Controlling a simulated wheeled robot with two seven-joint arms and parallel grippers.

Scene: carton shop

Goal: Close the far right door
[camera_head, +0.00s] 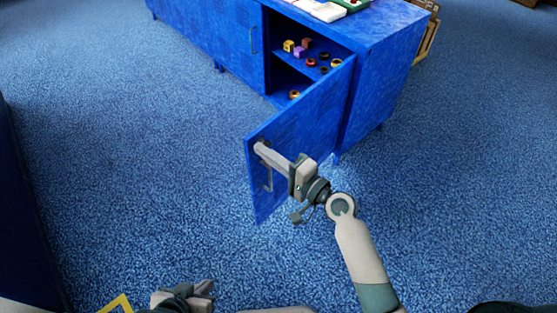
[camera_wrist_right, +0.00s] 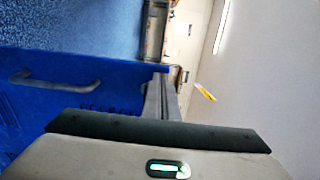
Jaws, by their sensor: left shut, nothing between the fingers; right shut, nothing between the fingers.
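The far right door (camera_head: 305,125) of the blue cabinet (camera_head: 375,75) stands wide open, swung out toward me. Its grey bar handle (camera_head: 267,180) is on the face toward my right arm, near the free edge. The door and handle also show in the right wrist view, the handle (camera_wrist_right: 55,83) at the left. My right gripper (camera_head: 260,148) is shut and empty, its fingertips at the door's upper free corner, above the handle. I cannot tell whether they touch the door. My left gripper (camera_head: 207,288) is shut and empty, low at the bottom edge, away from the cabinet.
Small coloured blocks (camera_head: 299,51) and several rings (camera_head: 323,56) lie on the shelf inside the open compartment. The neighbouring door (camera_head: 225,42) is closed. Boxes (camera_head: 325,10) lie on the cabinet top. Blue carpet around the door is clear.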

